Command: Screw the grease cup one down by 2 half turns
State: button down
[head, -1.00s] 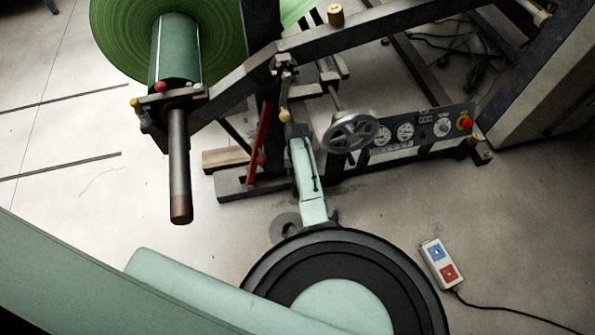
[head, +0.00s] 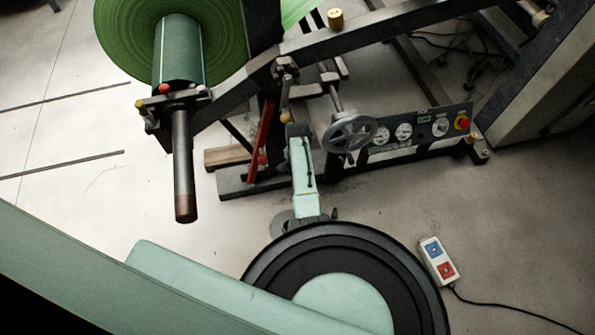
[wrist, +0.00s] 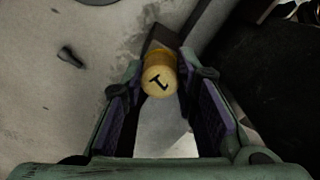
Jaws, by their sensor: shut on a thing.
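Grease cup one (wrist: 158,78) is a yellow-brass round cup with a dark mark on its end face. In the wrist view it sits between the fingertips of my gripper (wrist: 160,88), which is shut on it. The dark purple pads flank it on both sides. A dark block (wrist: 160,38) shows just behind the cup. In the head view my fingertips and their hold on the cup cannot be made out.
The machine frame carries a green roll (head: 120,35), a handwheel (head: 350,133), a red lever (head: 262,140) and a gauge panel (head: 420,130). Another brass cup (head: 336,18) stands on the beam. A pendant with blue and red buttons (head: 438,260) lies on the floor at right.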

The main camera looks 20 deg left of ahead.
jog(key=shift+m, duration=0.4)
jog(key=shift+w, duration=0.1)
jog(key=c, duration=1.2)
grip_release()
jog(key=shift+c, duration=0.2)
notch_tip(320, 180, up, 12)
